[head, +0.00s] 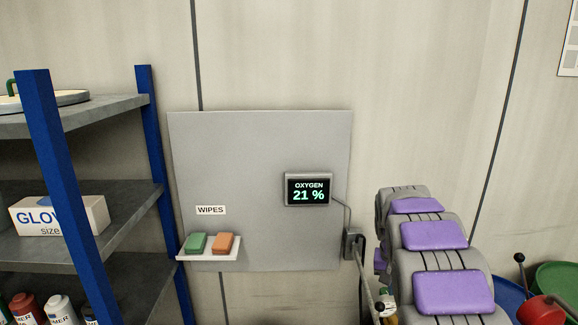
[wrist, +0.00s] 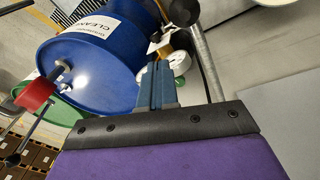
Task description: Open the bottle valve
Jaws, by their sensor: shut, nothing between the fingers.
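My gripper (wrist: 156,80) shows in the wrist view as two blue-grey fingers side by side, shut and empty. Just beyond the fingertips are a white round part (wrist: 177,63) and a small white tag (wrist: 158,42), partly hidden. I cannot tell whether these belong to the bottle. No bottle valve can be clearly made out in either view. In the head view my purple-padded arm reaches forward at the right, and its gripper is hidden.
A blue drum (wrist: 88,65) with a white label lies left of the fingers, with a red pump part (wrist: 35,94) and a green drum (wrist: 62,110). A grey post (wrist: 207,65) rises at right. An oxygen display (head: 308,190) reads 21 %. Shelving (head: 85,200) stands left.

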